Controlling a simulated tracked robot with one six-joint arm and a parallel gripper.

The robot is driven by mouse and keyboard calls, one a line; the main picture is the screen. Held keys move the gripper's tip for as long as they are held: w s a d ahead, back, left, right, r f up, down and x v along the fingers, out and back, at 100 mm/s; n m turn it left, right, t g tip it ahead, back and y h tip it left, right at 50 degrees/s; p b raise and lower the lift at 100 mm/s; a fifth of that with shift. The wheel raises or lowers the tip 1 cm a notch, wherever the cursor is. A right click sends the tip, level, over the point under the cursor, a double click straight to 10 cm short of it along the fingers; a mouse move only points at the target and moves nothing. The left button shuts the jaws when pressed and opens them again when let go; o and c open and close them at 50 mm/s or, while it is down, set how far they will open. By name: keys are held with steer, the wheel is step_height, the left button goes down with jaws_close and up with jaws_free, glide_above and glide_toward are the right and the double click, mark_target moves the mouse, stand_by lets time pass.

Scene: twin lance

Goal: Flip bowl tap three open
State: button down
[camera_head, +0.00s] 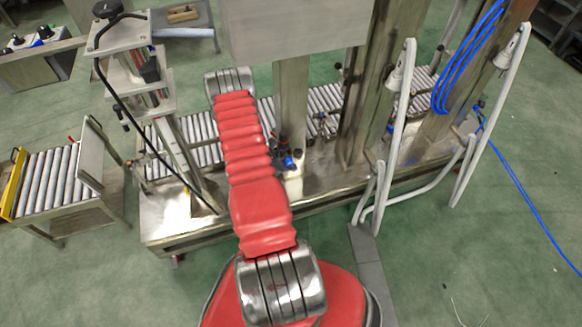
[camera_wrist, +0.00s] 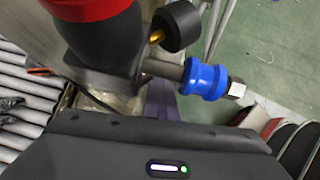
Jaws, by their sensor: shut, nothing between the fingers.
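In the wrist view, a dark bowl-shaped unit (camera_wrist: 103,40) with a red top hangs close at the upper left. A round black knob or gauge (camera_wrist: 176,26) is beside it. A metal stem with a blue fitting (camera_wrist: 205,79) and a metal end sticks out to the right; I cannot tell whether this is tap three. My gripper (camera_wrist: 160,98) shows as a dark narrow shape just below the stem, shut and empty; whether it touches is unclear. In the head view, the unit shows small with the blue fitting (camera_head: 288,162) beside my red arm; my gripper is hidden there.
A roller conveyor (camera_head: 200,142) runs behind the metal bench frame (camera_head: 185,215). A steel post (camera_head: 291,105) stands close by the blue fitting. White bent tube arms (camera_head: 396,130) and a blue hose (camera_head: 530,200) are on the right. Green floor in front is mostly free.

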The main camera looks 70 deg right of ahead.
steer(key=shift+w+d+r+t, duration=0.1)
steer(key=shift+w+r+t, duration=0.05)
steer(key=shift+w, duration=0.35)
steer(key=shift+w+d+r+t, duration=0.1)
steer(key=shift+w+r+t, duration=0.05)
steer(key=shift+w, duration=0.35)
steer(key=s+a+r, duration=0.2)
steer(key=a+r, duration=0.4)
steer(key=a, duration=0.1)
steer(key=shift+s+a+r, duration=0.15)
steer(key=shift+a+r, duration=0.05)
steer(key=shift+a, duration=0.05)
steer(key=w+a+n+t+h, duration=0.2)
steer(key=w+a+n+t, duration=0.1)
steer(key=w+a+n, duration=0.2)
steer(key=shift+w+a, duration=0.3)
steer(key=shift+w, duration=0.1)
steer(key=shift+d, duration=0.1)
